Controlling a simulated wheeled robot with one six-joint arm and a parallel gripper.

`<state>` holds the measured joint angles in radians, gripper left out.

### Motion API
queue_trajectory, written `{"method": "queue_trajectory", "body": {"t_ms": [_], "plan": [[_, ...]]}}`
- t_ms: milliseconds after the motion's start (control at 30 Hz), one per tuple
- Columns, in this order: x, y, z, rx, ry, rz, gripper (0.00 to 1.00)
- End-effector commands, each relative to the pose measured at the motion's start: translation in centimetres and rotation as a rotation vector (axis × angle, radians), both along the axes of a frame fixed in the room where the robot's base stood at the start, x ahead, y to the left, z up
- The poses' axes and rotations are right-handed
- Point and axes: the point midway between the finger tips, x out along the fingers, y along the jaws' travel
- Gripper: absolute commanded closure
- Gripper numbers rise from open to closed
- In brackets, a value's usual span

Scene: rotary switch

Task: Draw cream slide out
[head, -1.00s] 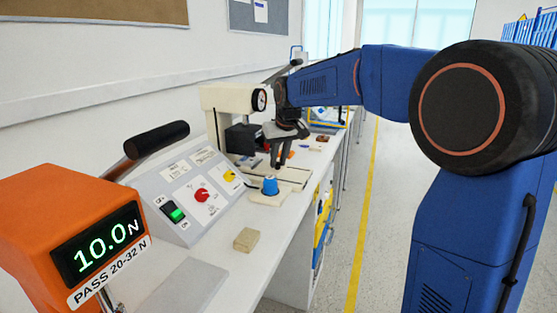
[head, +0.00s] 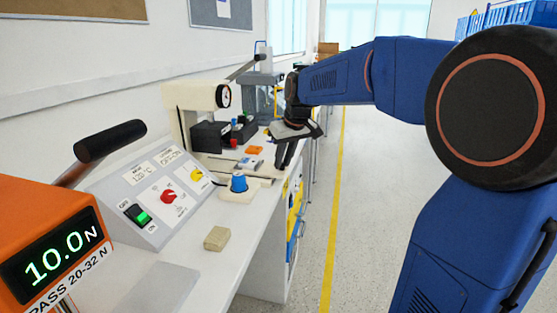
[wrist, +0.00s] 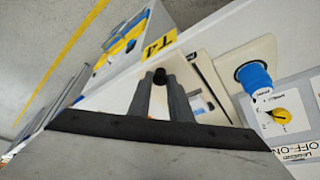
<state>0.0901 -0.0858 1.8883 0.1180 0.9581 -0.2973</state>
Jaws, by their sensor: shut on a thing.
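The cream slide (wrist: 187,53) lies under my gripper in the wrist view, reaching towards the bench's front edge. Its small black knob (wrist: 160,76) is between the fingertips. My gripper (wrist: 163,82) points down and is shut on this knob. In the head view my gripper (head: 284,163) is at the bench's front side, right of the cream press (head: 190,95). The fingers hide most of the knob there, and the slide's inner end is hard to make out.
A blue knob (head: 238,182) on a cream base stands close in front of the slide. A sloped switch panel (head: 150,195), a tan block (head: 217,238) and an orange force gauge (head: 45,240) are nearer. The aisle floor (head: 375,250) at right is clear.

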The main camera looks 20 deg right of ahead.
Motion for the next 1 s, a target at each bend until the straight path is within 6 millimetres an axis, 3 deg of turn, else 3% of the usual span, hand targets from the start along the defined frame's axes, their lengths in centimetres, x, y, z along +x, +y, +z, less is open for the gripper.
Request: {"method": "queue_trajectory", "body": {"t_ms": [133, 167, 200, 233, 667, 1000], "plan": [[-0.2, -0.3, 0.0, -0.005, 0.003, -0.002, 1.0], [-0.2, -0.3, 0.0, -0.005, 0.003, -0.002, 0.75], [-0.2, -0.3, 0.0, -0.005, 0.003, -0.003, 0.65], [-0.2, -0.3, 0.0, -0.004, 0.003, -0.002, 0.63], [-0.4, -0.2, 0.9, -0.003, 0.002, -0.001, 0.63], [-2.8, -0.6, 6.6, -0.003, -0.001, -0.002, 0.63]]}}
